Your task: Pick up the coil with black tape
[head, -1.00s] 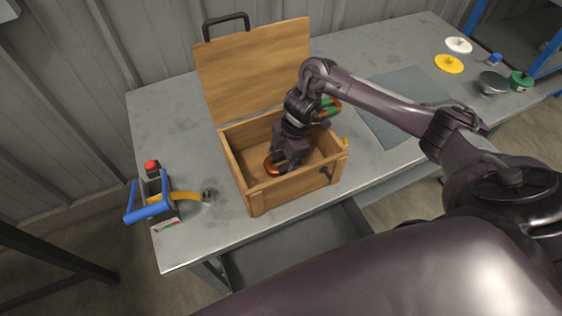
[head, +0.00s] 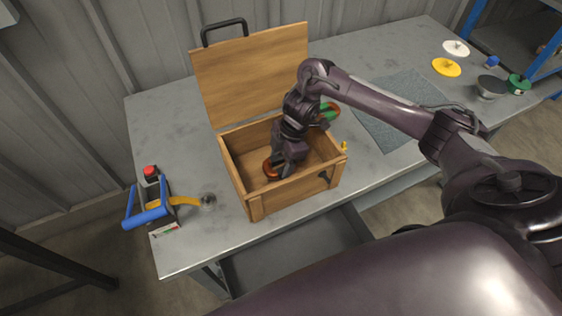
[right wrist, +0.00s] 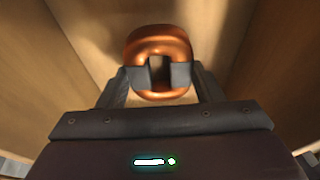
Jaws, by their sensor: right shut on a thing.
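A copper-coloured coil (head: 269,169) is inside the open wooden box (head: 293,197). My right gripper (head: 277,170) reaches down into the box and is shut on the coil. In the right wrist view the coil (right wrist: 160,50) sits between the two fingers (right wrist: 160,77), which grip its near wall beside the dark centre hole. The black tape cannot be made out; the fingers hide part of the coil. My left gripper is not in view.
The box's lid (head: 252,77) stands open at the back. A blue-handled tool (head: 147,216) with a yellow strap is left of the box. A grey mat (head: 385,108) lies at right, with white (head: 455,47) and yellow (head: 446,67) discs beyond. Box walls surround the gripper.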

